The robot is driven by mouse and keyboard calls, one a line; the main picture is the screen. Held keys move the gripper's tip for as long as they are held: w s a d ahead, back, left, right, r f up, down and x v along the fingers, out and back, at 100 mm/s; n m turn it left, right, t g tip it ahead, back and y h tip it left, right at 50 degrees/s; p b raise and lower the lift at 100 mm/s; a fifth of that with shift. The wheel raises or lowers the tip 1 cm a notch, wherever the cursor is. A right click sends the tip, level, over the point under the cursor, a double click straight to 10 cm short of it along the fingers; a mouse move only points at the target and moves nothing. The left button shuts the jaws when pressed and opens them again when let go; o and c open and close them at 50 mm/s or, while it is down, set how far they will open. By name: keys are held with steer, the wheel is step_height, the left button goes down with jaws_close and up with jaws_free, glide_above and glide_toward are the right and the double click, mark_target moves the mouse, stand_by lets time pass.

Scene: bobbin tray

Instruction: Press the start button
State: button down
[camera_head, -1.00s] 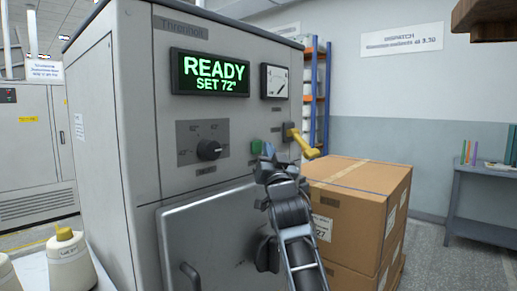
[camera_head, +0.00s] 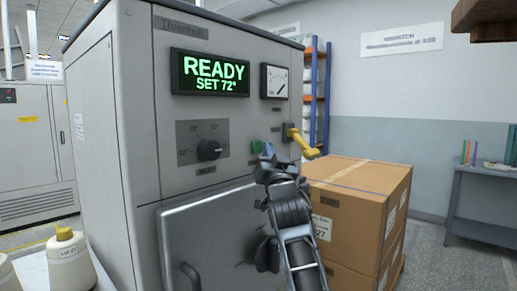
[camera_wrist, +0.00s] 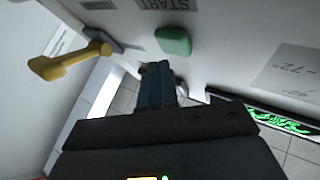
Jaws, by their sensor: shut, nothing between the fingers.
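The green start button (camera_head: 256,147) is on the grey machine's front panel, below the gauge and left of the yellow lever. In the wrist view the button (camera_wrist: 173,41) shows whole, beside a label reading START (camera_wrist: 166,4). My gripper (camera_head: 268,151) is in front of the panel, just right of the button in the head view. In the wrist view the fingertips (camera_wrist: 157,70) are together and empty, a little below the button in the picture. They look apart from it; the exact gap cannot be told.
A yellow lever (camera_head: 303,142) sticks out close to the right of my gripper. A black knob (camera_head: 209,150) and a display reading READY, SET 72° (camera_head: 210,74) are to the left. Stacked cardboard boxes (camera_head: 370,200) stand right of the machine.

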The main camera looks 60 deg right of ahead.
steer(key=shift+w, duration=0.25)
steer(key=shift+w+d+b, duration=0.1)
steer(key=shift+w+b, duration=0.1)
steer(key=shift+b, duration=0.1)
steer(key=shift+w+d+b, duration=0.1)
steer(key=shift+w+b, duration=0.2)
steer(key=shift+w, duration=0.15)
stand_by(0.8)
steer(key=shift+s, duration=0.2)
steer(key=shift+s+a+p, duration=0.2)
steer(key=shift+s+p, duration=0.2)
steer(key=shift+s, duration=0.3)
steer(key=s+p, duration=0.1)
steer(key=s, duration=0.1)
steer(key=s+a+p, duration=0.1)
steer(key=s, duration=0.1)
steer(key=shift+s+a+p, duration=0.1)
steer(key=shift+s+p, duration=0.25)
steer(key=shift+s, duration=0.05)
stand_by(0.8)
